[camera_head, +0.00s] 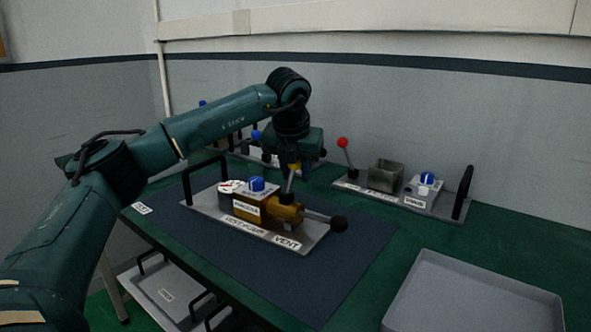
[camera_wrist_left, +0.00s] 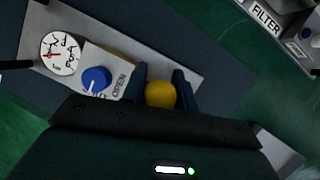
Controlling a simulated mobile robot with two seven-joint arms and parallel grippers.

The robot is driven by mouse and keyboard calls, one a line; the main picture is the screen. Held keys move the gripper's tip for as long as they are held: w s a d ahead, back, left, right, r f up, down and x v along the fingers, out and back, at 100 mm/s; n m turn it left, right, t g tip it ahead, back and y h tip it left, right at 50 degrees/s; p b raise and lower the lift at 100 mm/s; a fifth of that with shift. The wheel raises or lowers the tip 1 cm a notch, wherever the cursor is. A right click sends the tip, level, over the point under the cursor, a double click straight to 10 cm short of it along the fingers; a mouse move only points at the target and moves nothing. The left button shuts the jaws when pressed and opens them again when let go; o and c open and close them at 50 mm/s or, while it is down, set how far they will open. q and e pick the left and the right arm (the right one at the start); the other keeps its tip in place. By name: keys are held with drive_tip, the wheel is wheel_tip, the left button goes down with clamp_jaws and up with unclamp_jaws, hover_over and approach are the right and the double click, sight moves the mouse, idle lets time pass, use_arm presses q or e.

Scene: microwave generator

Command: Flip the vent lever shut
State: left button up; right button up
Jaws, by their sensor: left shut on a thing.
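A metal pump plate (camera_head: 205,213) lies on the blue mat, with a brass-coloured body (camera_head: 284,212) and a VENT label (camera_head: 287,244) near its front right end. A short lever stands nearly upright from the body, topped by a yellow knob (camera_head: 293,168); the knob also shows in the left wrist view (camera_wrist_left: 160,95). My left gripper (camera_head: 297,171) reaches down from above and is shut on this yellow knob, one dark finger on each side. A second lever with a black ball (camera_head: 338,223) sticks out to the right. My right gripper is not in view.
On the same plate are a round gauge (camera_wrist_left: 60,54), a blue knob (camera_head: 257,184) and a black handle (camera_head: 205,166). A grey tray (camera_head: 470,290) is at front right.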

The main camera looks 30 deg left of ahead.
use_arm(q)
clamp_jaws()
